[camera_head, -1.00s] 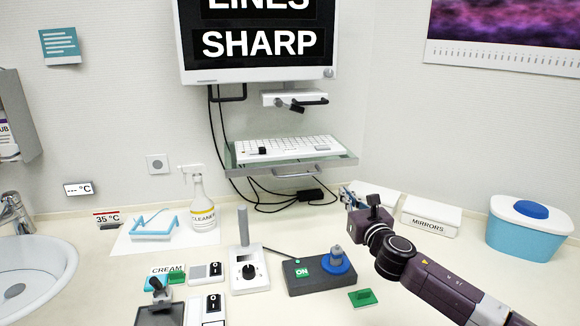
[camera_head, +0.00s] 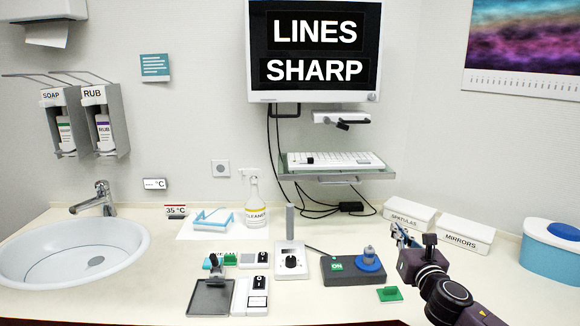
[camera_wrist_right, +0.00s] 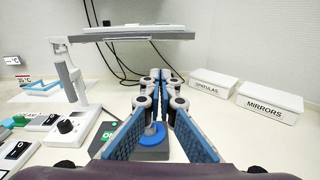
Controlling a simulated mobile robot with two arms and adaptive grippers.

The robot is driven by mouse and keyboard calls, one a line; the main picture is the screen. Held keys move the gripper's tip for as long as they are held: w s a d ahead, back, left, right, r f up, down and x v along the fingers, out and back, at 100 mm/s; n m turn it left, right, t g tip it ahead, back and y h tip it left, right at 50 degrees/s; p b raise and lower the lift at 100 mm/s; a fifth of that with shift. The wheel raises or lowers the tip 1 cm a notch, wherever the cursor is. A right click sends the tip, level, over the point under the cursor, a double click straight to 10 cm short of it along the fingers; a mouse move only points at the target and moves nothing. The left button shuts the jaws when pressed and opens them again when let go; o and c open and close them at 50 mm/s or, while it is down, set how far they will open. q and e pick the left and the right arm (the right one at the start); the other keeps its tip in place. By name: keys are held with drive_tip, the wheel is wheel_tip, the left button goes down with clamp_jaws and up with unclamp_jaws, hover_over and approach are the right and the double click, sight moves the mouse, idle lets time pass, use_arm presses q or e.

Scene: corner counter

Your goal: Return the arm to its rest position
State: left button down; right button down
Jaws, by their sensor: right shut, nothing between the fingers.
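My right arm comes in from the lower right in the head view. Its gripper (camera_head: 402,236) is above the counter, in front of the white boxes and to the right of the dark box with the green ON label (camera_head: 340,270). In the right wrist view the gripper (camera_wrist_right: 161,77) points forward with its blue-padded fingers, and nothing is between them. A blue round base (camera_wrist_right: 153,135) shows beyond and between the fingers. My left gripper is not in view.
White boxes marked SPATULAS (camera_head: 409,216) and MIRRORS (camera_head: 467,235) and a blue-lidded tub (camera_head: 551,250) stand at the right. A keyboard shelf (camera_head: 337,171) hangs behind. A green piece (camera_head: 390,294) lies near the arm. The sink (camera_head: 70,255) is at the left.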

drive_tip(key=s+a+f+m+g+h, duration=0.1)
drive_tip(key=s+a+f+m+g, duration=0.25)
drive_tip(key=s+f+m, duration=0.5)
drive_tip(key=s+a+f+m+g, duration=0.2)
drive_tip(key=s+a+f+m, duration=0.3)
drive_tip(key=s+f+m, duration=0.4)
drive_tip(key=s+f+m+g, duration=0.3)
drive_tip(key=s+f+m, duration=0.15)
drive_tip(key=s, duration=0.65)
drive_tip(key=s+f+m+g, duration=0.3)
drive_tip(key=s+m, duration=0.3)
drive_tip(key=s, duration=0.4)
drive_tip(key=s+f+m+g, duration=0.35)
drive_tip(key=s+m, duration=0.25)
drive_tip(key=s, duration=0.5)
wheel_tip(320, 180, down, 26)
drive_tip(key=s+d+f+g, duration=0.1)
drive_tip(key=s+d+f, duration=0.2)
drive_tip(key=s+f, duration=1.4)
drive_tip(key=shift+s+n+g, duration=0.4)
drive_tip(key=shift+s, duration=0.3)
drive_tip(key=shift+d, duration=0.1)
